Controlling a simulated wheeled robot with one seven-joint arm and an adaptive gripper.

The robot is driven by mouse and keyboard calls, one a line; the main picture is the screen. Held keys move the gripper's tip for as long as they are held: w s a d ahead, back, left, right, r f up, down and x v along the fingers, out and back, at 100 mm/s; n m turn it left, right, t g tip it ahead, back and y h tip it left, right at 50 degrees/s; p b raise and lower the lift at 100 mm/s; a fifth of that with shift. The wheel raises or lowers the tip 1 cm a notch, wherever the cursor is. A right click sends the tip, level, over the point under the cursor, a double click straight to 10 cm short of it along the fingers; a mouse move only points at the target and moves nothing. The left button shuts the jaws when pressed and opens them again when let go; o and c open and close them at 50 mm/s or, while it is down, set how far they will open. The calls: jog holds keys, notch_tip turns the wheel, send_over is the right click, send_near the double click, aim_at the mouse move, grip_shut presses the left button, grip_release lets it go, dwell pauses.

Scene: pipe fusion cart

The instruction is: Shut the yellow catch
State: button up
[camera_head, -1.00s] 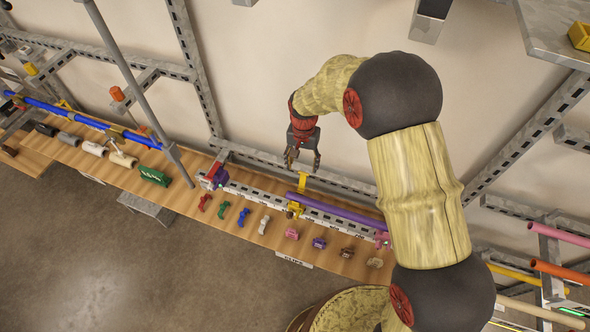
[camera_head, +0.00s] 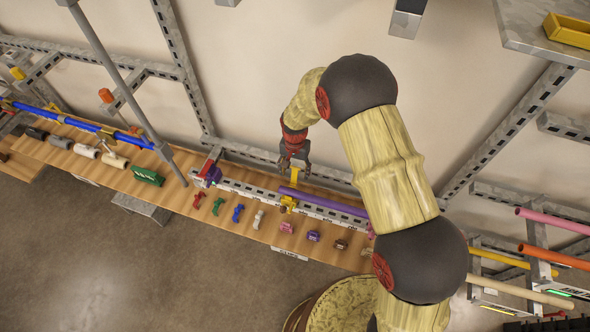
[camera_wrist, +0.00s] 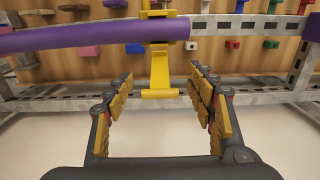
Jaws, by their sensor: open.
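The yellow catch (camera_wrist: 160,72) stands out from the rail at the end of the purple pipe (camera_wrist: 95,35); in the wrist view its arm and cross-shaped end point toward me. In the head view the catch (camera_head: 294,185) is a small yellow piece by the left end of the purple pipe (camera_head: 325,202). My gripper (camera_wrist: 160,105) is open and empty, its two padded fingers left and right of the catch's end, which appears beyond or between the tips; contact cannot be told. In the head view my gripper (camera_head: 294,163) hangs just above the catch, partly covering it.
The metal rail (camera_head: 245,188) runs along the wooden board (camera_head: 222,215), with several coloured clips in a row in front. A grey post (camera_head: 120,80) stands to the left. Pink and orange pipes (camera_head: 555,258) stick out at the right.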

grip_shut()
dwell(0.8)
